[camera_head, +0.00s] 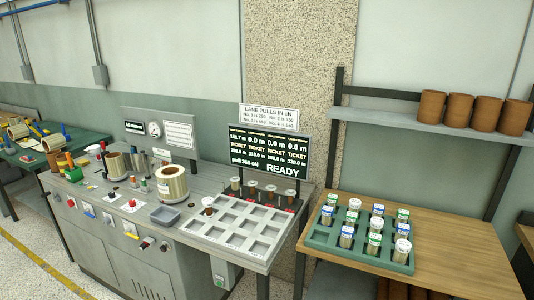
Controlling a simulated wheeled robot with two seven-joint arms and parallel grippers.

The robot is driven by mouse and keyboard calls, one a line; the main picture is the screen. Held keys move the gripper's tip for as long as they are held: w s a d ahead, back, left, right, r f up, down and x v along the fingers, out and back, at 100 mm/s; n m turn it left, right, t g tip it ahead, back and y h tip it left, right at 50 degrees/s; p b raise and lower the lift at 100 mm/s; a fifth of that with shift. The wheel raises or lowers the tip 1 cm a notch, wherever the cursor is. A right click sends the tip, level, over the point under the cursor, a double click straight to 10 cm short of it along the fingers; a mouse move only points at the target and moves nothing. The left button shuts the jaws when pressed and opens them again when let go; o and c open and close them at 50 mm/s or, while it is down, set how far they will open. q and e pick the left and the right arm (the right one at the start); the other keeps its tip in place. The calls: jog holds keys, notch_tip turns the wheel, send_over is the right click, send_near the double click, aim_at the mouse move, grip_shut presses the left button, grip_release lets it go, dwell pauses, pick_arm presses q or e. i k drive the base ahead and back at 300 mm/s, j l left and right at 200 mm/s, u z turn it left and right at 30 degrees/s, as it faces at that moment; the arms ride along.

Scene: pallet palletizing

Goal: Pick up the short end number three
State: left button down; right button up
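Neither of my grippers shows in the head view. No thing in view can be read for certain as short end number three. A row of several small brown bobbins (271,191) stands under the black display (270,152) on the grey bench. Another small bobbin with a pale top (208,206) sits at the left of the grey compartment tray (237,228), whose other compartments look empty. A green tray (336,251) on the wooden table at right holds several small spools (374,243) with white, blue or green labels, standing upright.
A large wire spool (172,184) and a small grey bin (165,216) stand on the grey bench (125,205). Brown cylinders (458,107) stand on a shelf (415,126) above the wooden table (450,262), whose right part is clear. A green table (75,146) is at far left.

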aim_at(375, 239)
jog(key=i+j+u, duration=0.15)
jog(key=i+j, duration=0.3)
jog(key=i+j+u, duration=0.2)
jog(key=i+j, duration=0.2)
jog(key=i, duration=0.2)
jog(key=z, duration=1.5)
